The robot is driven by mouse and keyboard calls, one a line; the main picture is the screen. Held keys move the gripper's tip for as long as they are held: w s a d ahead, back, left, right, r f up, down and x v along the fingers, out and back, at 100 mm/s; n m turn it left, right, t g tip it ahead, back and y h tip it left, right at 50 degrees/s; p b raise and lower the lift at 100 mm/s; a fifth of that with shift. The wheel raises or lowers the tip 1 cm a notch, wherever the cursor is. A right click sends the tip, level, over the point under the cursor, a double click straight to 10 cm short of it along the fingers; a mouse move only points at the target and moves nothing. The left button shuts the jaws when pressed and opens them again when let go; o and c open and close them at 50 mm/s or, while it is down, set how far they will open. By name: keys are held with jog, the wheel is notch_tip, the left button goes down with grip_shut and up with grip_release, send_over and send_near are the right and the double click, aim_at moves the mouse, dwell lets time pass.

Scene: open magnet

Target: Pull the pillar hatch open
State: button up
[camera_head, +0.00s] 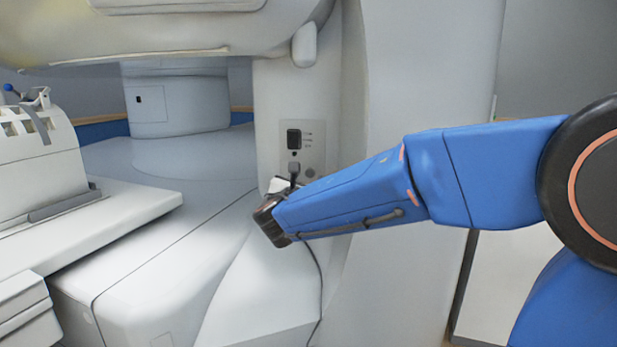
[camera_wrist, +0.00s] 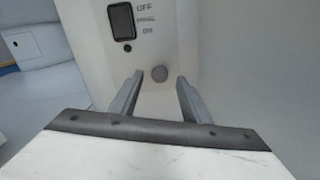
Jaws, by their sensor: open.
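In the head view, my gripper (camera_head: 292,176) is in front of the panel's lower part. A square outlined hatch (camera_head: 152,104) with a small dark latch shows on the far pillar, flush and shut.
A white patient table (camera_head: 130,205) with a frame on it stands at the left. The magnet's upper body (camera_head: 170,35) overhangs from above, with a rounded knob-like part (camera_head: 305,45) beside the pillar. The sloped white base (camera_head: 265,290) lies below my gripper.

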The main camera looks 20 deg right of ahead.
jog(key=shift+x, duration=1.25)
grip_shut()
